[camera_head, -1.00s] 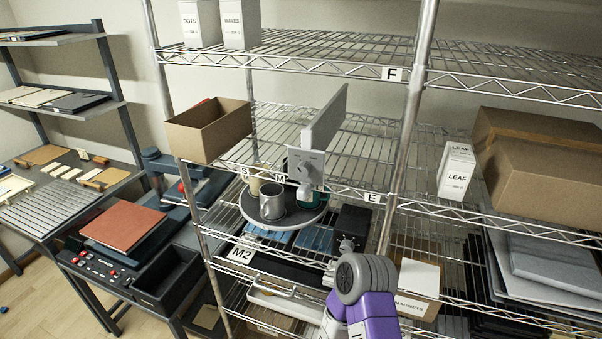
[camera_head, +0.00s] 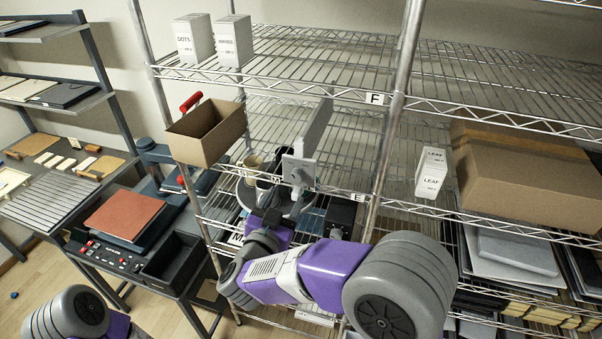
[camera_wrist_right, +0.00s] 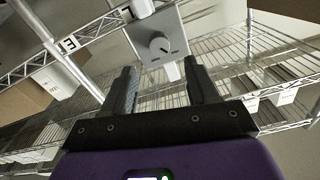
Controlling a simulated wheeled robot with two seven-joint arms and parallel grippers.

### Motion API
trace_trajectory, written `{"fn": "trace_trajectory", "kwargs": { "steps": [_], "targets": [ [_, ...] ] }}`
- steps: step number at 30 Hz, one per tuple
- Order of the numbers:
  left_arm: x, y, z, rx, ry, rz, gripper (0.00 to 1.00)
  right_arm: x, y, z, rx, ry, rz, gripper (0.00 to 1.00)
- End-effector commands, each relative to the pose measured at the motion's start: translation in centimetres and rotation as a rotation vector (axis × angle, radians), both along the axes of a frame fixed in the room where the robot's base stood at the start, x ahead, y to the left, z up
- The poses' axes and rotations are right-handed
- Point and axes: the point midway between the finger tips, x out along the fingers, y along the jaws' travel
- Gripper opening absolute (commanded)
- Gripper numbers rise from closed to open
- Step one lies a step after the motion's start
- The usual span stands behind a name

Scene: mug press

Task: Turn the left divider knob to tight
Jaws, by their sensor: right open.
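The divider (camera_head: 313,135) stands on the middle wire shelf, a grey upright board with a square plate (camera_head: 306,168) at its front. The plate carries a round grey knob (camera_head: 297,176); in the right wrist view the knob (camera_wrist_right: 160,46) faces me with a dark pointer line and small marks around it, too small to read. My right gripper (camera_wrist_right: 162,72) is open, its two dark fingers below the knob in that view and apart from it. In the head view the right gripper (camera_head: 272,215) is below and left of the plate, partly dark against the shelf. My left gripper is out of view.
Shelf posts and wire edges surround the space.

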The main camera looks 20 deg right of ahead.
Motion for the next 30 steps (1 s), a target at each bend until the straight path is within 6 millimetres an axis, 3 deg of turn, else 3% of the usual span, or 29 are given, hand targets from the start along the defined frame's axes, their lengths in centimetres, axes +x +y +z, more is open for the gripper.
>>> {"fn": "trace_trajectory", "kwargs": {
  "steps": [15, 25, 26, 30],
  "targets": [
    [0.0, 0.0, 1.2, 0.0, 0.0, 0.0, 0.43, 5.6, -3.9, 0.0, 0.0, 0.0, -0.004, 0.59],
    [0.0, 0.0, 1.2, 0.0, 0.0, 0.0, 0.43, 6.0, -4.2, -0.1, 0.0, 0.0, -0.002, 0.59],
    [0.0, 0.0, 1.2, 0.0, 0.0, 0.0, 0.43, 6.0, -4.2, -0.1, 0.0, 0.0, -0.002, 0.57],
    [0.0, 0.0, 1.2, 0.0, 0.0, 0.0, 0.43, 6.0, -4.2, -0.1, 0.0, 0.0, -0.002, 0.36]
  ]
}}
